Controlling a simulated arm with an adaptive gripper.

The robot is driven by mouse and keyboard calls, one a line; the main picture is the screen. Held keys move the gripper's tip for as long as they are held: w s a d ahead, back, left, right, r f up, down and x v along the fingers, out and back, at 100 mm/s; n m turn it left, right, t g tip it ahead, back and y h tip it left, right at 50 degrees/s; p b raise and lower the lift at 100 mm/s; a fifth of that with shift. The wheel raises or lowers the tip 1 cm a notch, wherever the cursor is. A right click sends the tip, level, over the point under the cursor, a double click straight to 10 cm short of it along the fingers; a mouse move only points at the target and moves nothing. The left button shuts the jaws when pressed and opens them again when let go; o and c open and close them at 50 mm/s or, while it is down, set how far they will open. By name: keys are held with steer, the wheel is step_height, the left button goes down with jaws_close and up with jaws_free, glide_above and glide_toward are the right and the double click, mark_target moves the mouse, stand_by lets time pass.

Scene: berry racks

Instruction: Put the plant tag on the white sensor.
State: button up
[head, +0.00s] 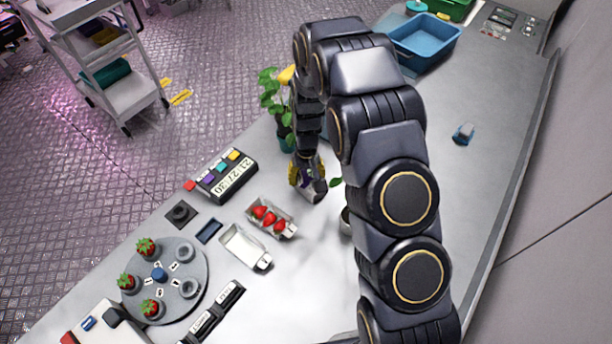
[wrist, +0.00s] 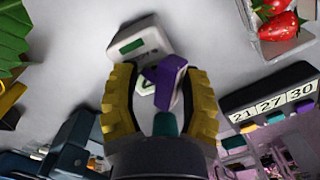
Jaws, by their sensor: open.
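The white sensor (wrist: 150,36), a pale block with a small green screen, lies on the bench just beyond my fingertips in the wrist view. In the head view its pale body (head: 315,193) shows below my gripper (head: 305,172). A purple and white piece (wrist: 168,82), which looks like the plant tag, stands tilted between my yellow fingers, overlapping the sensor's near edge. A teal part (wrist: 165,124) shows below it. My gripper (wrist: 160,95) is open, with a finger on each side of the tag. I cannot tell whether the tag touches the sensor.
A punnet of strawberries (head: 271,220) and an empty pale tray (head: 243,246) are to the left. A display box reading 21 27 30 (head: 225,178) stands beyond them. A leafy potted plant (head: 272,95) is close behind my gripper. The bench right of my arm is mostly clear.

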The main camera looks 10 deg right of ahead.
mark_target(307, 174)
step_height(307, 174, up, 12)
stand_by(0.4)
steer(key=s+d+r, duration=0.2)
steer(key=s+r, duration=0.9)
steer(key=s, duration=0.2)
steer(key=s+d+r+g, duration=0.1)
steer(key=s+r, duration=0.2)
steer(key=s, duration=1.3)
steer(key=shift+s+r+g, duration=0.15)
steer(key=shift+s+g, duration=0.15)
steer(key=shift+s, duration=0.1)
steer(key=shift+d, duration=0.1)
